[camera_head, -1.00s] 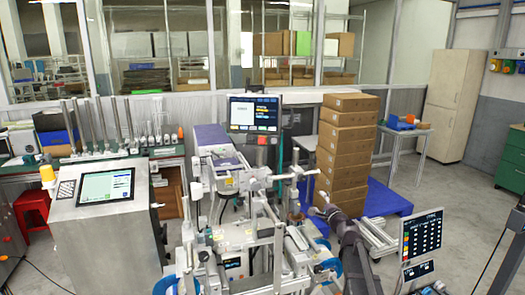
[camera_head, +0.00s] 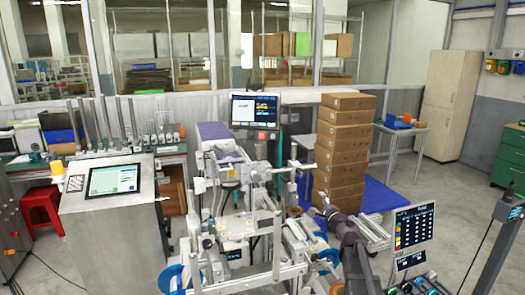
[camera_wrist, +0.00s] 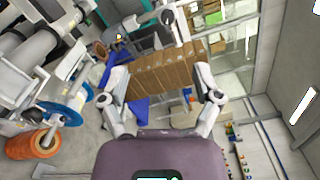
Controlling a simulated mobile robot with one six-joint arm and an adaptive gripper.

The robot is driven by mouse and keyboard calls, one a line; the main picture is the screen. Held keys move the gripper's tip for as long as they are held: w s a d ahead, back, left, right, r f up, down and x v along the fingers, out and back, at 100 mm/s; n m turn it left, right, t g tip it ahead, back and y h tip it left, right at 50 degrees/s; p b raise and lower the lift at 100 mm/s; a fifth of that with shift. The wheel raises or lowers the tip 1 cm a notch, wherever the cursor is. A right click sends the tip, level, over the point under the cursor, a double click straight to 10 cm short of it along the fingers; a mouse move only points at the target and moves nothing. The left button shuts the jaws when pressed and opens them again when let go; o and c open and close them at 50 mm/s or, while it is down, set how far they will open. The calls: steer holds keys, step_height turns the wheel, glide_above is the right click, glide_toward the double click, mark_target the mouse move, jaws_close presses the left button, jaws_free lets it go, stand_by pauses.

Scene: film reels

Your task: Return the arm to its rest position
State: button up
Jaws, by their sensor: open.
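My arm (camera_head: 352,236) shows at the lower middle right of the head view, beside the machine with reels. My gripper (camera_wrist: 161,82) is open in the wrist view, its two fingers spread wide. Nothing is between the fingers; the stack of brown boxes shows beyond them. In the head view the gripper is small and its fingers are hard to make out. A blue reel (camera_wrist: 74,101) and an orange reel (camera_wrist: 32,142) are on the machine at the left of the wrist view, apart from the gripper.
The machine (camera_head: 255,225) with rods and rollers stands close to my arm's left. The box stack (camera_head: 341,150) stands behind the arm on a blue base. A screen (camera_head: 414,228) stands right of the arm. Open floor (camera_head: 440,190) lies at the right.

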steer(key=s+a+f+n+g+y, duration=0.2)
steer(key=s+a+f+n+g, duration=0.75)
steer(key=s+n, duration=0.35)
steer(key=s+d+f+n+g+h, duration=0.2)
steer(key=s+d+f+g+h, duration=0.1)
steer(key=s, duration=0.7)
steer(key=s+d+f+n+g+h, duration=0.2)
steer(key=s+f, duration=0.4)
steer(key=s, duration=0.4)
steer(key=n+g+h, duration=0.1)
steer(key=g+h, duration=0.1)
steer(key=shift+s+d+g+h, duration=0.2)
steer(key=shift+d+g+h, duration=0.1)
steer(key=shift+d+g, duration=0.1)
